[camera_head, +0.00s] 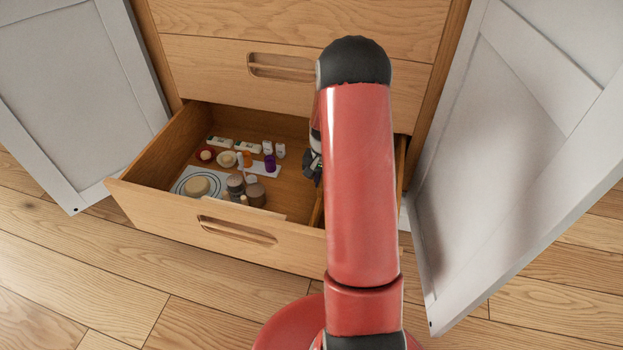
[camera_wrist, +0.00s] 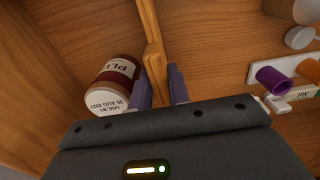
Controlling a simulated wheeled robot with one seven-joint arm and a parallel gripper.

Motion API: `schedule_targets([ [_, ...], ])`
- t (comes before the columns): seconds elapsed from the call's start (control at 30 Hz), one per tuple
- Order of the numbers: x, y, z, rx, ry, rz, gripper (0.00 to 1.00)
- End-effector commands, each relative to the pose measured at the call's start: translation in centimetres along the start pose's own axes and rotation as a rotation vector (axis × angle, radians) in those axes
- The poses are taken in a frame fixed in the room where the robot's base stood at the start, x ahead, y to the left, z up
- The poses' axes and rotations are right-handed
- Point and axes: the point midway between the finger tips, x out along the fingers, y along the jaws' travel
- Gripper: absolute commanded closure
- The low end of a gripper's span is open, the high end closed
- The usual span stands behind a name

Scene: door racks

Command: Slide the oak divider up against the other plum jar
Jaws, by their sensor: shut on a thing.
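The oak divider (camera_wrist: 150,38) is a thin wooden strip on the drawer floor; a short piece also shows in the head view (camera_head: 317,212). My gripper (camera_wrist: 160,88) is shut on the divider, one purple-grey finger on each side; it is partly hidden behind my arm in the head view (camera_head: 313,166). A plum jar (camera_wrist: 113,82), with a dark red label reading "PLU" and a use-by date, is left of the divider in the wrist view, close beside the left finger. Whether it touches is unclear. My arm hides this side in the head view, and no second plum jar is identifiable.
The open drawer (camera_head: 268,243) also holds several small jars, a purple cup (camera_wrist: 272,78), an orange cup (camera_wrist: 308,70), dishes and a round mat (camera_head: 178,188) at its left. White doors (camera_head: 75,95) stand open on both sides. Floor between the divider and the cups is bare.

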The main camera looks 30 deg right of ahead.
Motion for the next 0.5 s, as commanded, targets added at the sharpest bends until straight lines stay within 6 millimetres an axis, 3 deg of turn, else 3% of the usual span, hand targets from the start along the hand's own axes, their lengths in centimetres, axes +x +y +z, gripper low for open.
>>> schedule_targets([
  [0.2,-0.07,0.01,-0.04,0.0,0.001,0.001,1.0],
  [0.23,-0.07,0.01,-0.04,0.0,0.001,0.0,0.79],
  [0.3,-0.07,-0.01,-0.04,0.0,0.001,0.0,0.7],
  [0.4,-0.05,-0.02,-0.03,0.0,0.001,0.0,0.6],
  [0.5,-0.04,-0.04,-0.02,0.0,0.0,0.0,0.6],
])
